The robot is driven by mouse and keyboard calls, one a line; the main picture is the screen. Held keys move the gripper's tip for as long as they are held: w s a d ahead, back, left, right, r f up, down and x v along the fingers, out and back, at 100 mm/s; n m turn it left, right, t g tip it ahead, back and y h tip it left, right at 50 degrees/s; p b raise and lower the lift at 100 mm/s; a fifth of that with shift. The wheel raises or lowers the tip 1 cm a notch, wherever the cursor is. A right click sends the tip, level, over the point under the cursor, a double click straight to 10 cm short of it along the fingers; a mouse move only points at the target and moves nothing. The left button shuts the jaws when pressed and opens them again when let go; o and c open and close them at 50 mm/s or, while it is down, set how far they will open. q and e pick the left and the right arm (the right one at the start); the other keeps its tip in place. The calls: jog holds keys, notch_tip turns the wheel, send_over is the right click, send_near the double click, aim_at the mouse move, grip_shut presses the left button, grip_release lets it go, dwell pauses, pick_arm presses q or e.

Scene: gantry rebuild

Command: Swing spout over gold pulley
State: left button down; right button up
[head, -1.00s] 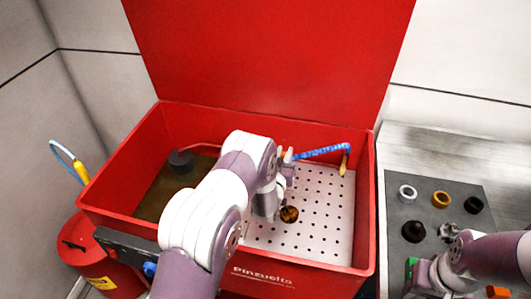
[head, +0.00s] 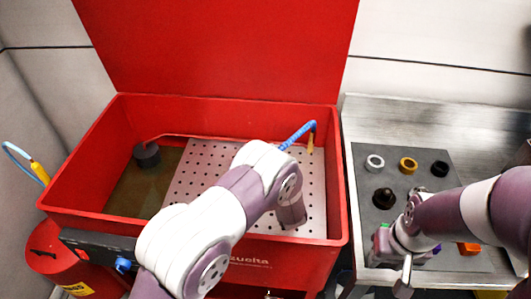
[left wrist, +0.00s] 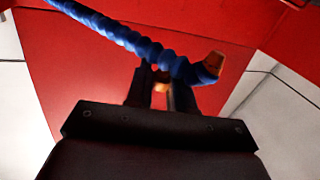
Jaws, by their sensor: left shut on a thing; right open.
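The spout is a blue segmented hose (head: 298,134) with an orange-yellow nozzle (head: 311,143), above the right part of the red washer basin. In the left wrist view the blue hose (left wrist: 125,37) crosses close ahead of my left gripper (left wrist: 160,76), whose dark fingers are shut on it near its orange tip (left wrist: 213,62). In the head view my left forearm and wrist hide these fingers. No gold pulley shows in the basin now; my left arm covers the middle of the perforated tray (head: 205,160). My right gripper (head: 392,260) is open, low over the front of the grey mat.
The red basin (head: 92,150) has raised walls and a tall upright lid (head: 215,45). A dark cylinder (head: 147,155) stands at its left. On the grey mat (head: 362,152) are a silver ring (head: 374,162), a gold ring (head: 408,165), a black ring (head: 439,168) and a dark cone (head: 384,198).

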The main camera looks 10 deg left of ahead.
pick_arm(q)
jog(key=c, duration=1.1)
grip_release()
jog(key=shift+o, duration=0.2)
notch_tip(320, 180, up, 4)
jog(key=shift+w+f, duration=0.1)
jog(key=shift+f, duration=0.05)
pick_arm(e)
jog(key=shift+f, duration=0.15)
jog(key=shift+f+b, duration=0.5)
jog(key=shift+b, duration=0.2)
pick_arm(q)
jog(key=s+d+r, duration=0.4)
jog(key=d+r, duration=0.3)
jog(key=d, duration=0.4)
jog(key=shift+r, duration=0.15)
